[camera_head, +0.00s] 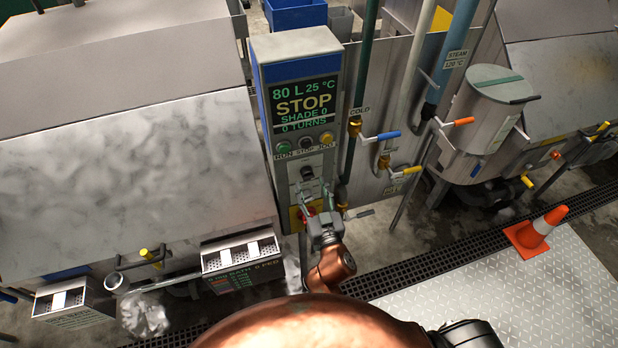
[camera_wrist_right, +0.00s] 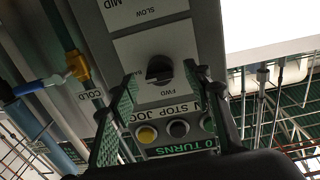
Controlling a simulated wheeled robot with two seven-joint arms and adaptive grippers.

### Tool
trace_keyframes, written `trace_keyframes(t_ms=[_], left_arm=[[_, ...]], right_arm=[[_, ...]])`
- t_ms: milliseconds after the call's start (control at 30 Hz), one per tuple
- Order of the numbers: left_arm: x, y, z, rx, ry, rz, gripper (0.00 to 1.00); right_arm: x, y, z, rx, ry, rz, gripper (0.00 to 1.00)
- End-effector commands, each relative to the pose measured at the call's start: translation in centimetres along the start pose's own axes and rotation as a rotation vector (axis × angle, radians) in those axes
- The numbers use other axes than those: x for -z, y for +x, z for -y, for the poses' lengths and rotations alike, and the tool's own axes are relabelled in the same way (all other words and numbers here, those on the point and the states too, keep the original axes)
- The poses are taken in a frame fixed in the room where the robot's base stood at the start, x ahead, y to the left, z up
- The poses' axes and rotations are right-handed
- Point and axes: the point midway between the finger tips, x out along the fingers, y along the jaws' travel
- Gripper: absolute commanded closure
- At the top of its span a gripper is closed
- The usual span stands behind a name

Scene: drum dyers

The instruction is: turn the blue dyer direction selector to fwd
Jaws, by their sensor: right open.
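The blue-trimmed dyer control panel (camera_head: 259,85) stands in the middle of the head view, its display reading STOP. The direction selector (camera_head: 306,172) is a dark round knob on a pale plate below the RUN, STOP and JOG buttons. In the right wrist view the selector (camera_wrist_right: 159,69) shows between the two fingers, with an FWD label beside it. I cannot tell clearly which way its pointer faces. My right gripper (camera_head: 324,212) is open and empty in front of the lower panel; its fingers (camera_wrist_right: 160,76) straddle the knob in the picture, and contact is not visible. My left gripper is out of view.
Pipes with a blue-handled valve (camera_head: 388,135) and a yellow-handled valve (camera_head: 407,170) are right of the panel. A red knob (camera_head: 306,214) sits low on the panel. Perforated trays (camera_head: 240,255) are at lower left. An orange cone (camera_head: 535,230) stands on the floor at right.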

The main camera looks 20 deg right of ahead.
Motion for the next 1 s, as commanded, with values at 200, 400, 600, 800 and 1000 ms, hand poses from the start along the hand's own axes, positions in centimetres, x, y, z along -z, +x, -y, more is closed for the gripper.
trace_keyframes(t_ms=[200,400,600,800,1000], left_arm=[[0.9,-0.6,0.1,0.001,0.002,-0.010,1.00],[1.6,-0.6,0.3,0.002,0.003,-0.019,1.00],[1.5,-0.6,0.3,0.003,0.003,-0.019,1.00],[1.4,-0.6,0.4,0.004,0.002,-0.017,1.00],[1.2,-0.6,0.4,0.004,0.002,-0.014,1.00]], right_arm=[[0.1,2.6,0.0,0.000,-0.001,0.000,0.55],[-0.1,3.2,0.0,0.000,0.000,0.001,0.55],[-0.1,3.1,0.0,0.000,0.000,0.001,0.58],[-0.1,3.1,0.0,0.000,0.000,0.001,0.71],[-0.1,3.1,0.0,0.000,0.000,0.001,0.85]])
